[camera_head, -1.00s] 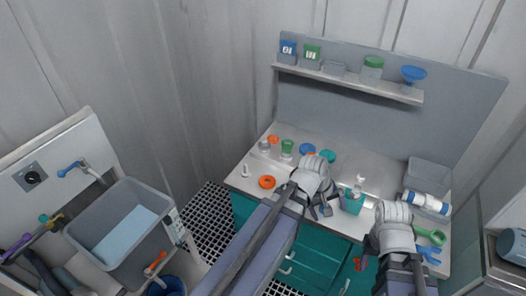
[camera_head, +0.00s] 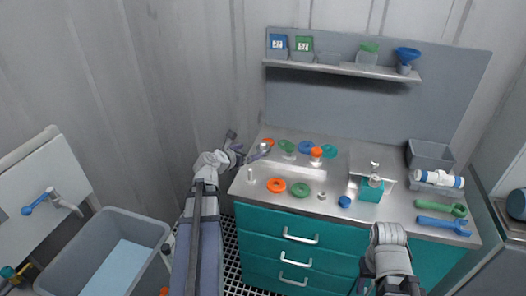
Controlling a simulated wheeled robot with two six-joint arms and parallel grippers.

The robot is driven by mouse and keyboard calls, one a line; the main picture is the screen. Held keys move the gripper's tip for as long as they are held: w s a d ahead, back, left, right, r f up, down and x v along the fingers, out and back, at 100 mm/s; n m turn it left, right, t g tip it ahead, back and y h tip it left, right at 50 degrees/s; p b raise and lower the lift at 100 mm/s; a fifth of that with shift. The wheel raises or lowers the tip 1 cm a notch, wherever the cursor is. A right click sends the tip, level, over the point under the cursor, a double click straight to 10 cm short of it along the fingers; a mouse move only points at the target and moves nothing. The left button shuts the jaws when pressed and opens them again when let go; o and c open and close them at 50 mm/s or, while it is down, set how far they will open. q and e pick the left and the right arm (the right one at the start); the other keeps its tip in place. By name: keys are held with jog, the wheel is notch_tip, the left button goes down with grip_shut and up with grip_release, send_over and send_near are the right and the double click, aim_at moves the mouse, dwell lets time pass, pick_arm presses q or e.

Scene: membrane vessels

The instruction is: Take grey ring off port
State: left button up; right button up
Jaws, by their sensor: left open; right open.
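At the bench's back left, a small grey port with what looks like a grey ring (camera_head: 264,147) stands beside an orange ring (camera_head: 268,141). It is small and partly hidden by a finger, so I cannot tell the ring from the port clearly. My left gripper (camera_head: 246,145) is open at the bench's left back edge. One finger reaches close to the grey port; whether they touch is unclear. My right gripper (camera_head: 362,283) is low in front of the drawers, open, its fingers mostly hidden by its wrist.
A green-topped port (camera_head: 287,146), a blue ring (camera_head: 305,147), an orange-topped port (camera_head: 316,152) and a teal ring (camera_head: 329,151) stand right of the grey one. Orange (camera_head: 276,185) and green rings (camera_head: 300,190) lie in front. A teal box (camera_head: 371,190) stands mid-bench.

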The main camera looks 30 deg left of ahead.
aim_at(261, 148)
pick_arm(q)
jog(key=shift+d+f+b+x, duration=0.15)
jog(key=shift+b+x, duration=0.65)
jog(key=shift+x, duration=1.1)
jog(key=shift+d+f+b+x, duration=0.15)
jog(key=shift+b+x, duration=0.6)
jog(key=shift+x, duration=1.2)
jog(key=shift+s+r, duration=0.15)
jog(key=shift+c, duration=0.6)
jog(key=c, duration=1.3)
jog(key=shift+o, duration=0.2)
notch_tip(261, 148, up, 10)
jog(key=p, duration=1)
